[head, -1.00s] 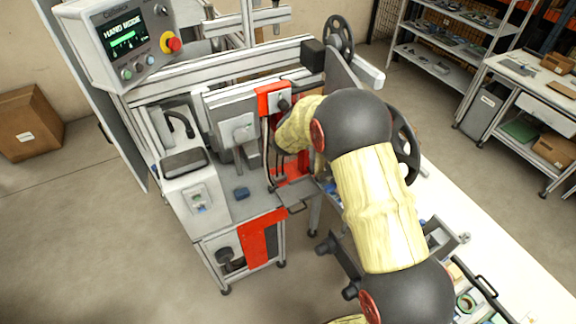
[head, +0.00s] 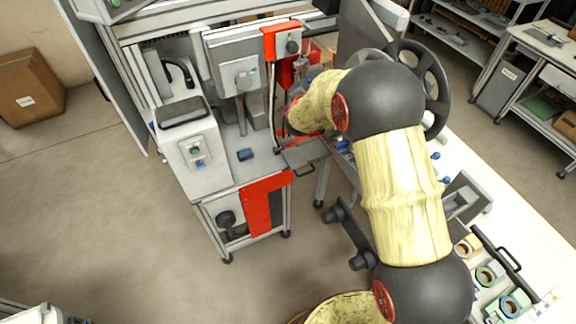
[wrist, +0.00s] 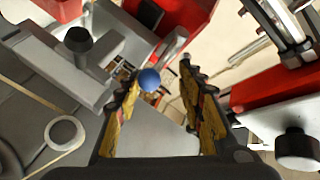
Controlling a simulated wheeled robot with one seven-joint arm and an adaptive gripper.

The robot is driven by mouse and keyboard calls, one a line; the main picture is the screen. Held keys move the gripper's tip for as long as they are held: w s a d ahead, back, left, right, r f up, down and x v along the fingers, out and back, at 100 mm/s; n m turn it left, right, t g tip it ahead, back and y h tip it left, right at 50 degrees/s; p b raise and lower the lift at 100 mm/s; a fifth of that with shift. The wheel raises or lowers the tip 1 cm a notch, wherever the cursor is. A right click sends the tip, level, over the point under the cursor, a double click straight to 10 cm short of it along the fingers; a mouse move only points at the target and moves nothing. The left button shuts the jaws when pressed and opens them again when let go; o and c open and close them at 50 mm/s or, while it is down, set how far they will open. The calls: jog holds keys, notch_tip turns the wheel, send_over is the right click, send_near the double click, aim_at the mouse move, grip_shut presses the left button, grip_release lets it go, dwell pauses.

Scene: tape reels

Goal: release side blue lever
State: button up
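The blue lever shows in the wrist view as a round blue knob (wrist: 149,80) on a grey metal shaft. My gripper (wrist: 160,74) is open, with its two yellow-and-black fingers apart. The blue knob appears between the fingertips, close to the left finger. I cannot tell whether that finger touches it. In the head view my own arm reaches into the machine beside its red parts, and it hides most of my gripper and the lever.
A black knob (wrist: 78,40) on a grey block is left of the fingers. A red part with a black knob (wrist: 298,147) is close on the right. In the head view a spoked handwheel (head: 432,75) stands behind my arm, and a tray of tape reels (head: 490,274) is at lower right.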

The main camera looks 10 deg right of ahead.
notch_tip(320, 180, down, 2)
jog(key=t+b, duration=0.1)
jog(key=b, duration=0.2)
jog(key=shift+s+m+t, duration=0.1)
jog(key=shift+m+t, duration=0.2)
jog(key=shift+m, duration=0.1)
jog(key=p+v, duration=0.1)
jog(key=v, duration=0.6)
jog(key=s+a+f+n+g+y, duration=0.2)
jog(key=a+f+n+g, duration=0.1)
jog(key=f, duration=0.3)
jog(key=s+a+f+n+g+y, duration=0.2)
jog(key=s+f, duration=0.1)
jog(key=f, duration=0.3)
jog(key=s+a+f+n+g+y, duration=0.2)
jog(key=s+a+n+g, duration=0.1)
jog(key=s, duration=0.7)
jog(key=shift+s+a+n+g, duration=0.15)
jog(key=shift+s+n+g, duration=0.2)
jog(key=shift+n+g, duration=0.55)
